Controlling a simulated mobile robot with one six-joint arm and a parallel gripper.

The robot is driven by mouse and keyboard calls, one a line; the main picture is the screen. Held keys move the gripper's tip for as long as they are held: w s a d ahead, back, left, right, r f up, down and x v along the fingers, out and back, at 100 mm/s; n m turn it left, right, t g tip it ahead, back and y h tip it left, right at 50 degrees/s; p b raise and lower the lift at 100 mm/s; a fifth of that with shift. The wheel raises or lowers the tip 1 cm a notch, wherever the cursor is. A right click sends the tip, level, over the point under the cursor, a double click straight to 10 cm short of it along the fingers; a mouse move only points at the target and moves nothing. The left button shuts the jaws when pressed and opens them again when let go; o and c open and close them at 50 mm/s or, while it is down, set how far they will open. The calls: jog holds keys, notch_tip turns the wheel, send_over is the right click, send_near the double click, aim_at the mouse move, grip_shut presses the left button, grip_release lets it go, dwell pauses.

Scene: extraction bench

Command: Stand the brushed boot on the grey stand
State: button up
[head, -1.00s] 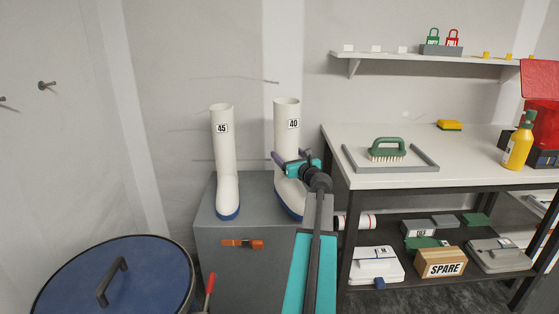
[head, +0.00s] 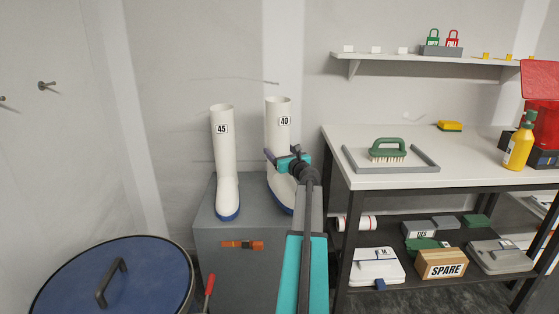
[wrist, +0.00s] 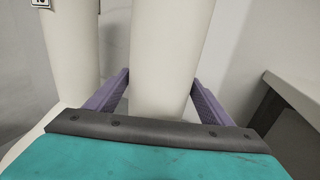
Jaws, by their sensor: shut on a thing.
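Two white boots with blue soles stand upright on the grey stand (head: 245,262). The boot marked 45 (head: 225,165) is on the left of its top. The boot marked 40 (head: 278,120) is on the right, and my gripper (head: 283,158) is shut around its shaft from the front right. In the wrist view the two purple fingers lie on either side of the white shaft (wrist: 165,60). My gripper and arm hide part of the boot's lower half, so I cannot tell whether its sole fully touches the stand. Neither label says which boot is brushed.
A workbench (head: 470,165) on the right holds a green brush (head: 387,150) in a grey tray (head: 425,165) and a yellow bottle (head: 519,145). A blue-lidded drum (head: 150,275) stands at front left. A red handle (head: 209,285) rises beside the stand.

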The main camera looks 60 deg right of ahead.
jog(key=shift+f+b, duration=0.55)
jog(key=shift+f, duration=1.2)
jog(key=o, duration=2.1)
jog(key=p, duration=0.1)
send_over(292, 188)
jog(key=shift+d, duration=0.15)
